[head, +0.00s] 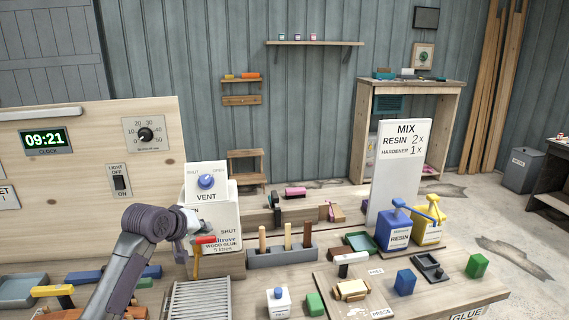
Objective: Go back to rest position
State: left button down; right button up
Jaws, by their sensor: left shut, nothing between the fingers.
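My left arm comes in from the bottom left, and my left gripper (188,228) is in front of the white glue container, close to the red tap handle (203,240). The gripper looks shut and empty. I cannot tell whether it touches the handle or the container. The glue container (225,215) stands on the bench below the vent panel (206,178) with its blue knob. My arm and gripper hide part of the container's left side. My right gripper is not in view.
A wooden panel (80,190) with a clock and switch stands at left. Resin (393,230) and hardener (429,225) containers stand before the mix sign (398,165). A grey holder (282,255) with upright handles, a slatted tray (200,300) and several blocks crowd the bench.

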pick_arm(q)
jog(key=s+d+f+m+g, duration=0.2)
jog(key=s+d+f, duration=0.1)
jog(key=s+f, duration=0.6)
jog(key=s+d+f+m+g, duration=0.1)
jog(key=s+d+f+m, duration=0.15)
jog(key=s+f, duration=0.6)
jog(key=s+d+f+m+g+y, duration=0.1)
jog(key=s+f+g, duration=0.1)
jog(key=s, duration=1.1)
jog(key=s+f+m+g+y, duration=0.2)
jog(key=s, duration=1.2)
notch_tip(320, 180, down, 30)
jog(key=s+f+g+b, duration=0.1)
jog(key=s+b, duration=0.1)
jog(key=b, duration=0.2)
jog(key=s+a+f+g+b, duration=0.1)
jog(key=s+a+f+b, duration=0.1)
jog(key=s+f, duration=1.4)
notch_tip(320, 180, down, 2)
jog(key=shift+s+a+f+b, duration=0.1)
jog(key=shift+s+a+b, duration=0.1)
jog(key=shift+a+b, duration=0.25)
jog(key=shift+m, duration=0.25)
